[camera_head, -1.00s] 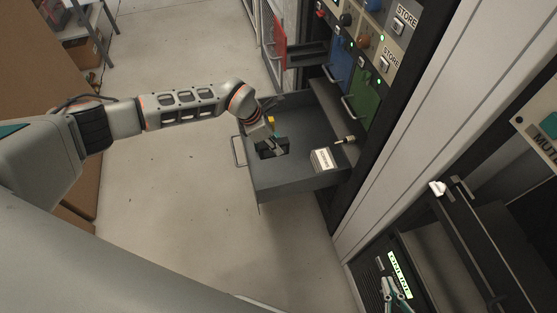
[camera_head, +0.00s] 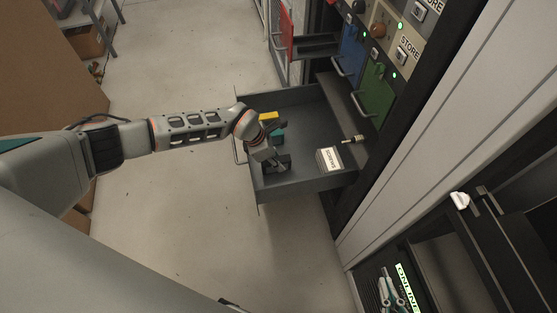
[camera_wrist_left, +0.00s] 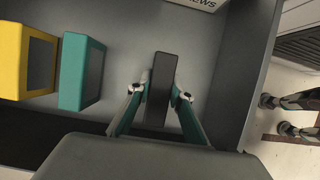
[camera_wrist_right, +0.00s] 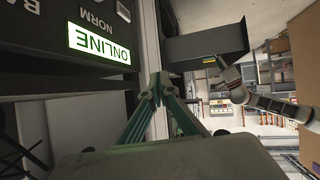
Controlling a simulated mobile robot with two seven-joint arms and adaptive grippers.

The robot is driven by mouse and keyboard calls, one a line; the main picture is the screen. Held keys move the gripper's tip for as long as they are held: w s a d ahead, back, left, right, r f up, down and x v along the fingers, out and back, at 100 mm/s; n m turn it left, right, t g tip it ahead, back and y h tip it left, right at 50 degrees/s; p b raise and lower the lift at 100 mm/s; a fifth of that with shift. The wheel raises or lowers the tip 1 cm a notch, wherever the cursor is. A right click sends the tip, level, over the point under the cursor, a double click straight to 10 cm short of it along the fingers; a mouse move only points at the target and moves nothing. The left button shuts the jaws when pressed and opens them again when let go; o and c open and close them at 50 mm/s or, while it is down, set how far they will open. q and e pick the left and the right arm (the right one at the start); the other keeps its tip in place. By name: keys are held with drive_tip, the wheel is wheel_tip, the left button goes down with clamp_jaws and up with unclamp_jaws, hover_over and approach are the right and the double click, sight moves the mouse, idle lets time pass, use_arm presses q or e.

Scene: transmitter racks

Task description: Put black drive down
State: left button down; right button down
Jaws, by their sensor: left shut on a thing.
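The black drive (camera_wrist_left: 160,85) is in my left gripper (camera_wrist_left: 159,94), one finger on each side of it, inside the open grey drawer (camera_head: 318,186). The drive also shows in the head view (camera_head: 283,161), near the drawer's front side. I cannot tell whether it touches the drawer floor. A teal drive (camera_wrist_left: 80,72) and a yellow drive (camera_wrist_left: 25,60) lie beside it to the left in the left wrist view, apart from it. My right gripper (camera_wrist_right: 157,84) is empty with its fingertips together, in front of the rack with the lit ONLINE sign (camera_wrist_right: 99,43).
A white labelled box (camera_head: 329,159) stands in the drawer, right of the black drive. A red-fronted open drawer (camera_head: 286,32) and blue and green rack modules (camera_head: 375,94) are behind. Open floor (camera_head: 170,220) lies left of the drawer.

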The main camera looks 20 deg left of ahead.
use_arm(q)
drive_tip(key=c, duration=1.8)
unclamp_jaws()
use_arm(e)
drive_tip(key=shift+s+d+f, duration=0.15)
drive_tip(key=shift+s+f, duration=0.05)
drive_tip(key=shift+f, duration=0.05)
drive_tip(key=shift+s, duration=0.1)
